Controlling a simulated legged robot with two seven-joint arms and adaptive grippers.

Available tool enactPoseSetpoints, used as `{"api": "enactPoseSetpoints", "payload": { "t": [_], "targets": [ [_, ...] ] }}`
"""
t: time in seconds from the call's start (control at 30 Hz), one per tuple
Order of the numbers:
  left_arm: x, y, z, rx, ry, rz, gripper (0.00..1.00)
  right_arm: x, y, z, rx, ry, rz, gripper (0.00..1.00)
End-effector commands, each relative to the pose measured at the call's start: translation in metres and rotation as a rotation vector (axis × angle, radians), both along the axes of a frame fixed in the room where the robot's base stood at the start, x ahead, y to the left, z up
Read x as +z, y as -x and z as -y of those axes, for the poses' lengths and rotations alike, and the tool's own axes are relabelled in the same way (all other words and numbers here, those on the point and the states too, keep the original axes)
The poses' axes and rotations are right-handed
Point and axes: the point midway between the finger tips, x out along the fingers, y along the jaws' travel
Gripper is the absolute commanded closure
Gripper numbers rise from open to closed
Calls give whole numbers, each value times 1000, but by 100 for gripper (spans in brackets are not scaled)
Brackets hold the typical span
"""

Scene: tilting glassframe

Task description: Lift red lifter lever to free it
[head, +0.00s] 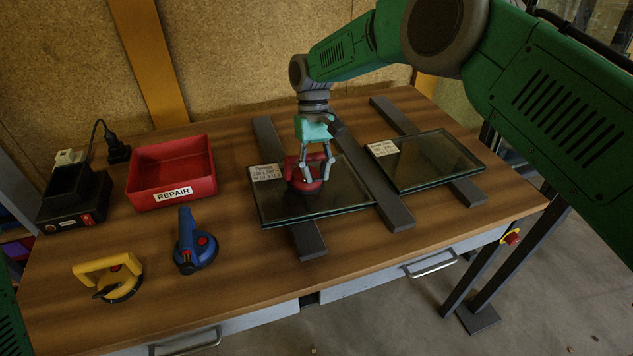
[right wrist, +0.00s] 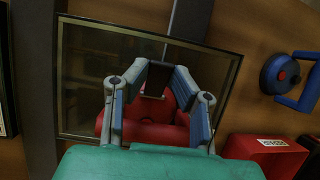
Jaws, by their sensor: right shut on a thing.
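The red lifter (head: 304,181) sits on the left glass pane (head: 345,199), near its left half. My right gripper (head: 316,172) comes down from above and is shut on the red lifter. In the right wrist view the red lifter (right wrist: 150,130) lies between the fingers of my right gripper (right wrist: 154,92), over the glass pane (right wrist: 90,75). The fingers and palm hide part of the lifter, and I cannot make out the angle of its lever. My left gripper is not in view.
A second pane (head: 430,162) lies to the right on dark bars (head: 375,180). A blue lifter (head: 194,245), a yellow lifter (head: 110,276), a red REPAIR bin (head: 172,197) and a black device (head: 72,197) stand at the left. The front middle of the wooden table is clear.

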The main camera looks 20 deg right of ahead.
Motion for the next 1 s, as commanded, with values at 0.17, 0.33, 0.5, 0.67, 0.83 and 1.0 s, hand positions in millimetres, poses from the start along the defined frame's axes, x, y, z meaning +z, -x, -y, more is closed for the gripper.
{"api": "enactPoseSetpoints", "payload": {
  "t": [0.17,0.33,0.5,0.67,0.83,1.0],
  "targets": [
    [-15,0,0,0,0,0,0,-3,-3,-1,6,3,-52,100],
    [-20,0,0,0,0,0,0,0,-5,0,8,4,-80,100],
    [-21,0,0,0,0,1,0,1,-5,0,10,5,-93,100],
    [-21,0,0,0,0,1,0,1,-5,0,10,5,-96,100],
    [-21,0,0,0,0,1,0,1,-5,0,10,5,-95,100],
    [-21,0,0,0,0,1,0,1,-5,0,10,5,-94,59]
  ]
}}
